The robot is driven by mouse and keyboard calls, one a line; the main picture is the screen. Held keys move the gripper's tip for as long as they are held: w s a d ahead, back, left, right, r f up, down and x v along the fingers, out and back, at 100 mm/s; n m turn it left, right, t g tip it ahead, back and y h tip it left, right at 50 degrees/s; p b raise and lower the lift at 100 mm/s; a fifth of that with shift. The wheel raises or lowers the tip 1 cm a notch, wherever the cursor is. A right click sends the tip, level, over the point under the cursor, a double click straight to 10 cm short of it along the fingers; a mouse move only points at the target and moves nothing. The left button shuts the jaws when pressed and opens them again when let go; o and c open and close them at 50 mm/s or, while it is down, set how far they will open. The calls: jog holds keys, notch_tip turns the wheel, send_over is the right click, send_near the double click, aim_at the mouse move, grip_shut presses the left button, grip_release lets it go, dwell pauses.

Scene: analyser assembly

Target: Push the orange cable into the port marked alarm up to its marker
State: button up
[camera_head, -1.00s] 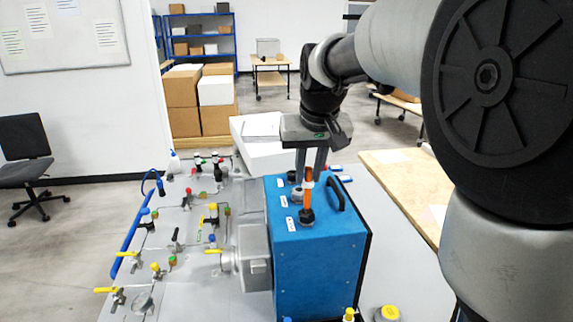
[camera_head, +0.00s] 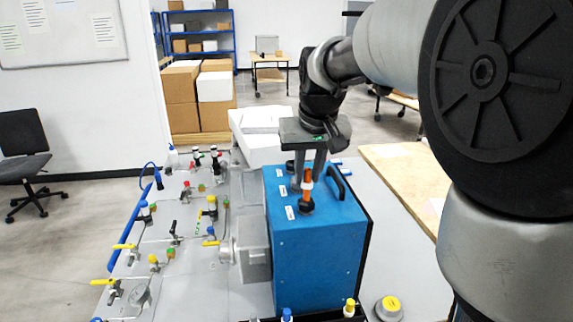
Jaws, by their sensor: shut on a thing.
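The blue analyser box (camera_head: 318,245) stands on the bench with several dark round ports on its top, each beside a small white label. The label text is too small to read, so I cannot tell which port is marked alarm. My gripper (camera_head: 306,179) is shut on the orange cable (camera_head: 307,188), just above the box top. The cable is upright, and its lower end meets the nearest port (camera_head: 306,208). The marker on the cable cannot be made out clearly. My fingers partly hide the ports behind.
A black handle (camera_head: 336,183) rises from the box top, right of the cable. A panel of pipes and valves (camera_head: 165,235) lies to the left. A yellow-capped container (camera_head: 389,307) stands at the front right. A wooden table (camera_head: 400,180) is behind right.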

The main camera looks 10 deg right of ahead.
jog(key=shift+f+b, duration=1)
jog(key=shift+f, duration=0.4)
jog(key=o, duration=1.1)
jog(key=shift+r, duration=0.1)
jog(key=shift+c, duration=0.2)
jog(key=shift+r, duration=0.1)
notch_tip(320, 180, up, 7)
jog(key=p, duration=0.5)
jog(key=shift+p, duration=0.4)
jog(key=s+f+t, duration=0.1)
jog(key=s+f, duration=0.2)
jog(key=s, duration=2.2)
